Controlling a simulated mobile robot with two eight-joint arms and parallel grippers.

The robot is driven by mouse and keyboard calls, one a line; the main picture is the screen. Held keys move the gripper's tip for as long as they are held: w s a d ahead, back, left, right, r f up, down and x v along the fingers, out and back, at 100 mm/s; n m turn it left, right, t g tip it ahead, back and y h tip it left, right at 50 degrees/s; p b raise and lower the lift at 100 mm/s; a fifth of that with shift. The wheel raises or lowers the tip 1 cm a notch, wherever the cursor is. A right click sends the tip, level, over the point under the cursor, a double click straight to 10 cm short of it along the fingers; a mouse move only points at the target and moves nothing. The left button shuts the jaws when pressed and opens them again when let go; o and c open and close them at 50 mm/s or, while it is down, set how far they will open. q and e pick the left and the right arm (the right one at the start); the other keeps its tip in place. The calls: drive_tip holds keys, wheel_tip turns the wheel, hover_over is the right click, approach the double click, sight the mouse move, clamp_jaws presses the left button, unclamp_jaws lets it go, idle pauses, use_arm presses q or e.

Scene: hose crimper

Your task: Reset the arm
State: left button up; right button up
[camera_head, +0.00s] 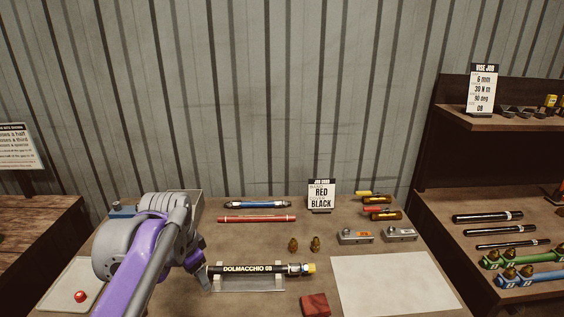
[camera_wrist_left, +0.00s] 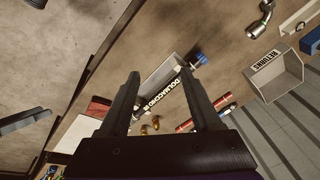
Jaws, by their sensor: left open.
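My left arm comes in from the left in the head view, and its gripper (camera_head: 197,260) is partly hidden behind its own wrist, near the left end of the black hose. In the left wrist view the two dark fingers (camera_wrist_left: 159,76) stand apart. The black hose (camera_head: 245,269) is marked DOLMACCHIO 08, has a yellow tip at its right end, and lies in a pale cradle (camera_head: 247,286). The hose also shows beyond the fingers in the wrist view (camera_wrist_left: 160,92). I see nothing held. My right gripper is not in view.
A blue hose (camera_head: 258,205) and a red hose (camera_head: 257,219) lie behind. Brass fittings (camera_head: 293,244), grey blocks (camera_head: 356,237), a red block (camera_head: 315,304) and a white sheet (camera_head: 392,285) are to the right. A job card (camera_head: 321,195) stands at the back. A RETURNS bin (camera_wrist_left: 276,77) shows in the wrist view.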

use_arm(q)
drive_tip(key=s+f+n+t, duration=0.1)
drive_tip(key=s+f+n, duration=0.3)
drive_tip(key=s+f, duration=0.3)
drive_tip(key=s+d+f+n+t+p, duration=0.1)
drive_tip(key=s+f+n, duration=0.3)
drive_tip(key=s+f, duration=0.4)
drive_tip(key=s, duration=0.5)
drive_tip(key=shift+s+d, duration=0.25)
drive_tip(key=shift+s, duration=0.1)
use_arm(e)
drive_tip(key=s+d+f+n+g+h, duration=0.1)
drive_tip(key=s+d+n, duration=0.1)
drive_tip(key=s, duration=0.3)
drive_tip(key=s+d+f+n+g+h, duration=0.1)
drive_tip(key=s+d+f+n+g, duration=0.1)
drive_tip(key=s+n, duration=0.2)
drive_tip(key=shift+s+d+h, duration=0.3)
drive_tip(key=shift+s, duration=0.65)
use_arm(q)
drive_tip(key=shift+f, duration=0.1)
